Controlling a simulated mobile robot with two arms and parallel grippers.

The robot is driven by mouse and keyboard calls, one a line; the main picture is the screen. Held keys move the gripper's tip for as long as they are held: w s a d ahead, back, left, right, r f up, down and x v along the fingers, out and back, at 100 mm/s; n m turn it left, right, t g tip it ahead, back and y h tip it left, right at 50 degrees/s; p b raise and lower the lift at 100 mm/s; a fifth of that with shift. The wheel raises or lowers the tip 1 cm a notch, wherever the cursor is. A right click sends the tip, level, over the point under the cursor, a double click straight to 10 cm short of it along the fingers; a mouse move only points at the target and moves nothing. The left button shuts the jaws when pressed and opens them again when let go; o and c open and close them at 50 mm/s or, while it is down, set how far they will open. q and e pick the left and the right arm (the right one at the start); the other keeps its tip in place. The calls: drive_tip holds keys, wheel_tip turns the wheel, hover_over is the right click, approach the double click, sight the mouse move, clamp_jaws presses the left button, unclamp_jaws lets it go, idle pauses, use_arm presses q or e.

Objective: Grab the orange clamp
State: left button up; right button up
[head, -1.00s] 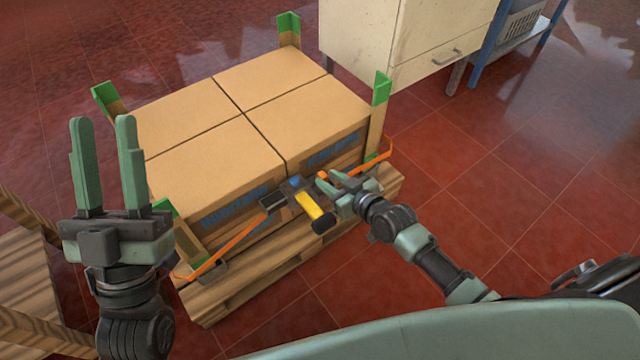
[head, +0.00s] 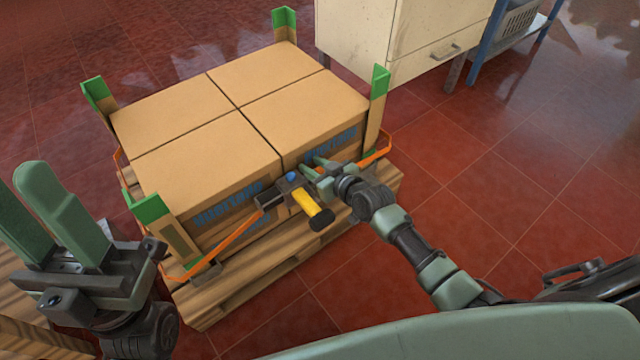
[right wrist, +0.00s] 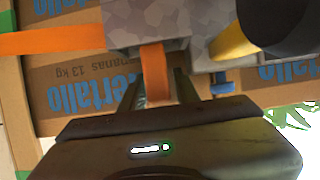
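In the right wrist view a short orange piece (right wrist: 153,72), which I take as the orange clamp, sticks out of a grey block (right wrist: 150,28). It lies between the fingers of my right gripper (right wrist: 157,92), with gaps on both sides. In the head view that gripper (head: 312,165) is open at the box fronts, beside the strap tensioner (head: 272,203) with its yellow handle (head: 306,202); the gripper hides the orange piece there. My left gripper (head: 46,188) is empty at the lower left, its fingers apart and seen obliquely.
An orange strap (head: 228,243) runs around several cardboard boxes (head: 205,160) on a wooden pallet (head: 250,290). Green-topped corner posts (head: 150,209) stand at the corners. A cream cabinet (head: 400,40) stands behind. The red floor at right is clear.

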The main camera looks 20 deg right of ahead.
clamp_jaws()
drive_tip(key=shift+r, duration=0.15)
